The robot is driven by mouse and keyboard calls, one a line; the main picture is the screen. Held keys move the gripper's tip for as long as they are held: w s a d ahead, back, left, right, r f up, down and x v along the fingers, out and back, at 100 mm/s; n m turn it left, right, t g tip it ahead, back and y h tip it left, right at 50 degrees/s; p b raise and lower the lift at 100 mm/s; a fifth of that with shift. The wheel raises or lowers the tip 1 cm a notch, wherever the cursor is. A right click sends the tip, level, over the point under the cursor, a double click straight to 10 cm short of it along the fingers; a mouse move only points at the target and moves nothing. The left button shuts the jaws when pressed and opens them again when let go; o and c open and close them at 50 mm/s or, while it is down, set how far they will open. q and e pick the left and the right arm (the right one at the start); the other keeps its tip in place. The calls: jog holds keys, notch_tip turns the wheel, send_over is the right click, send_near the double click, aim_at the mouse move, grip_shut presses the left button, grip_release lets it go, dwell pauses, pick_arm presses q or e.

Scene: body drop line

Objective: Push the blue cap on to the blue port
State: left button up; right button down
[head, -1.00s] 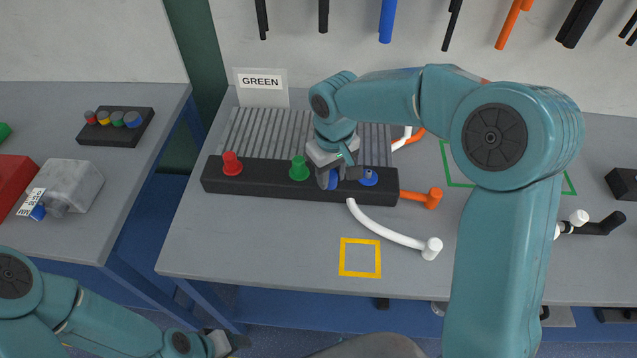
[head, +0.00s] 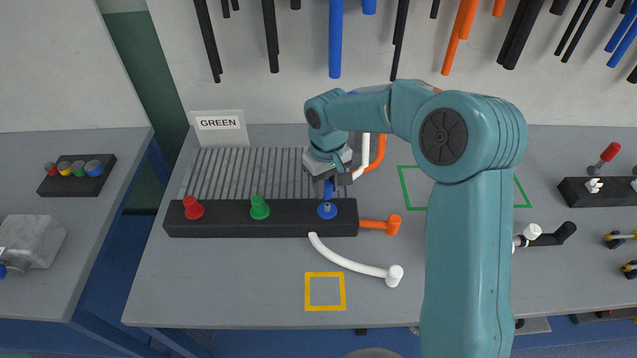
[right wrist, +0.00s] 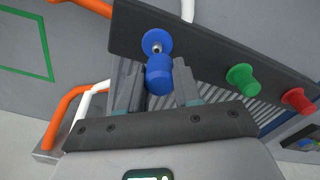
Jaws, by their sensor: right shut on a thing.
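My right gripper (head: 329,180) is shut on the blue cap (right wrist: 159,75), a blue cylinder between its two fingers in the right wrist view. The blue port (head: 327,210) is a blue round flange with a small metal stub at the right end of the black block (head: 290,221). In the head view the cap (head: 328,189) shows just above and behind the port. In the right wrist view the port (right wrist: 164,38) lies directly beyond the cap's end, its stub uncovered. Whether cap and stub touch, I cannot tell. My left gripper is not in view.
A green cap (head: 260,207) and a red cap (head: 194,207) sit on the same block. An orange handle (head: 382,225) sticks out at its right end. A white curved handle (head: 350,260) lies in front. A ribbed panel (head: 240,172) and a GREEN sign (head: 219,124) stand behind.

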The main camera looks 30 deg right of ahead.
jog(key=shift+d+f, duration=0.1)
jog(key=shift+d, duration=0.3)
jog(key=shift+a, duration=0.25)
jog(key=shift+f+b, duration=0.25)
jog(key=shift+b, duration=0.1)
jog(key=shift+s+d+f+b, duration=0.1)
jog(key=shift+d+f+b, duration=0.05)
jog(key=shift+f+b, duration=0.95)
jog(key=shift+f, duration=0.3)
